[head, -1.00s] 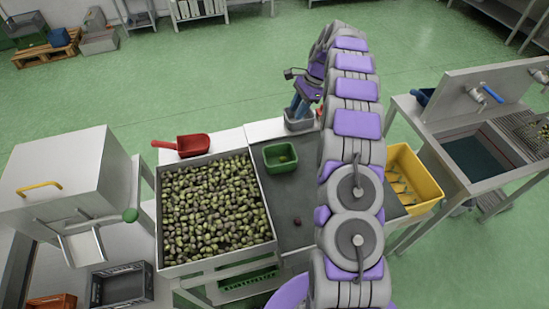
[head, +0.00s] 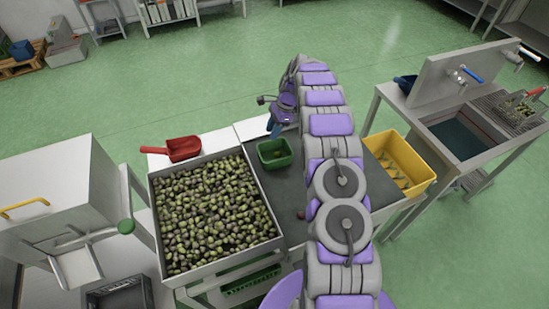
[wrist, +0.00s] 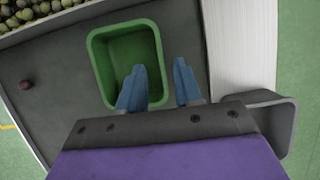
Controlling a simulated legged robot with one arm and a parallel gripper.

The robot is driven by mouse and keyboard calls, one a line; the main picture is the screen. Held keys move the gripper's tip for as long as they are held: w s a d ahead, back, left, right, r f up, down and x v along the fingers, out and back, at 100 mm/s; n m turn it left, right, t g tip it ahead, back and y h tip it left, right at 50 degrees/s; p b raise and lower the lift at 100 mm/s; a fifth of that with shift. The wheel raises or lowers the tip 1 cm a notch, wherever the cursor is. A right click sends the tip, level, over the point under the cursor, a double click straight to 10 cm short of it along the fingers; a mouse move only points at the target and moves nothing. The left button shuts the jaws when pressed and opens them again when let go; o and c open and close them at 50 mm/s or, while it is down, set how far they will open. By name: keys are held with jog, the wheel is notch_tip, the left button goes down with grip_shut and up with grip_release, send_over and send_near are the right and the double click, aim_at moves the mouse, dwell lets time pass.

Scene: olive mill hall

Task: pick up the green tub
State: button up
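The green tub (head: 275,164) stands upright on the dark grey worktop, just right of the big olive tray in the head view. In the wrist view the tub (wrist: 102,62) is seen from above, with its inside showing. A small dark thing shows inside it in the head view. My gripper (wrist: 160,66) is open, its two blue fingers apart. In the wrist view the left finger overlaps the tub's inside and the right finger is outside, with the tub's right wall between them. I cannot tell their height. In the head view my gripper (head: 275,128) is at the tub's far side.
A tray of olives (head: 213,212) and a red scoop (head: 183,148) are left of the tub. A yellow crate (head: 400,165) is on the right, beyond my arm. A grey container (wrist: 272,118) is close right of my gripper. A dark red round thing (wrist: 25,85) lies on the worktop.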

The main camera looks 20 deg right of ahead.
aim_at(267, 142)
jog(key=shift+a+f, duration=0.8)
jog(key=shift+a, duration=0.1)
jog(key=d+f+b, duration=0.1)
jog(key=d+f, duration=0.2)
jog(key=shift+d+f, duration=0.25)
jog(key=shift+a+f+b, duration=0.45)
jog(key=shift+a+f, duration=0.45)
jog(key=shift+a+r, duration=0.1)
jog(key=shift+a, duration=1.35)
jog(key=shift+d+f, duration=0.15)
jog(key=shift+d, duration=0.7)
jog(key=shift+d+f, duration=0.1)
jog(key=shift+d, duration=0.7)
jog(key=shift+a+p, duration=0.4)
jog(key=shift+a, duration=1.05)
jog(key=shift+d, duration=0.7)
jog(key=shift+c, duration=0.3)
jog(key=shift+d+f, duration=0.1)
jog(key=shift+d, duration=0.25)
jog(key=shift+c, duration=0.7)
jog(key=shift+d, duration=0.2)
jog(key=shift+c, duration=1.5)
jog(key=shift+a, duration=0.35)
grip_shut()
jog(key=shift+a, duration=0.7)
jog(key=shift+d, duration=0.9)
jog(key=shift+a, duration=0.75)
